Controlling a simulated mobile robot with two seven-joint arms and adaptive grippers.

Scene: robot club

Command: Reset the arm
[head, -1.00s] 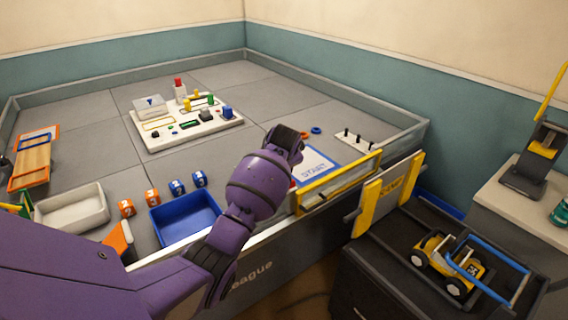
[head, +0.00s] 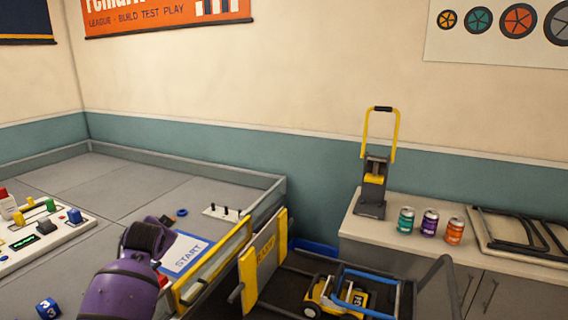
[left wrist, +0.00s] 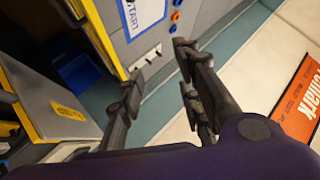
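My purple left arm rises from the bottom of the head view, over the front edge of the grey walled field, near the white-and-blue START mat (head: 186,254). Its wrist hides most of the gripper there. In the left wrist view my left gripper (left wrist: 157,68) has its two dark fingers spread wide apart with nothing between them. The START mat (left wrist: 143,14) and part of the field lie beyond the fingers. My right arm and gripper are in neither current view.
A yellow gate panel (head: 264,262) and a dark cart with a yellow toy vehicle (head: 335,298) stand right of the arm. A cabinet (head: 400,240) holds a yellow-handled stand (head: 373,190) and cans (head: 430,222). A white control board (head: 40,240) lies on the field, left.

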